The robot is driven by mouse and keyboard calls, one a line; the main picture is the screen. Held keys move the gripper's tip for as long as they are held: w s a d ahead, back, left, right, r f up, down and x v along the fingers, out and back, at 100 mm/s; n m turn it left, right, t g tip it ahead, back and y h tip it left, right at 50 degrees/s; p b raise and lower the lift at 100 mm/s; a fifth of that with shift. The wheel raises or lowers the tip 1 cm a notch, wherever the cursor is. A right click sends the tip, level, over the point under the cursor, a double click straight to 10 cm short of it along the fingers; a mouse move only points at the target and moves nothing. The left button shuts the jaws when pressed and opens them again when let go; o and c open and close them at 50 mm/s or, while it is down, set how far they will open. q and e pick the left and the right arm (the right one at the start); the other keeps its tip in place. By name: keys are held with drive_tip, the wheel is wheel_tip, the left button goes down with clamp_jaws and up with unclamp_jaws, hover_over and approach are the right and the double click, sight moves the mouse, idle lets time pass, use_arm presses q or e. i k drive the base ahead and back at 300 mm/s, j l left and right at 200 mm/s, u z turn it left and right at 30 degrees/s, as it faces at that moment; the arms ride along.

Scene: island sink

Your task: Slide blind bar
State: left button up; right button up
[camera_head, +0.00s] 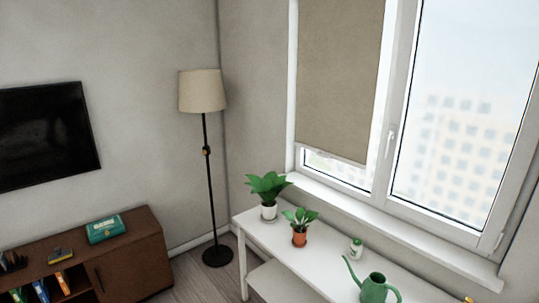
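A beige roller blind (338,75) covers most of the left window pane. Its bottom bar (334,157) is a thin strip hanging a little above the sill, with a narrow band of glass showing below it. Neither of my grippers is in the camera_head view, so their distance from the bar cannot be seen.
A white table (325,258) stands below the window sill (400,232). A floor lamp (203,92) and a brown cabinet (130,265) stand left.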

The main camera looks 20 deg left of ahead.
sight(325, 154)
drive_tip(key=u, duration=0.15)
drive_tip(key=i+j+z, duration=0.25)
drive_tip(key=z, duration=0.2)
drive_tip(key=i+j+z, duration=0.2)
drive_tip(key=j+z, duration=0.3)
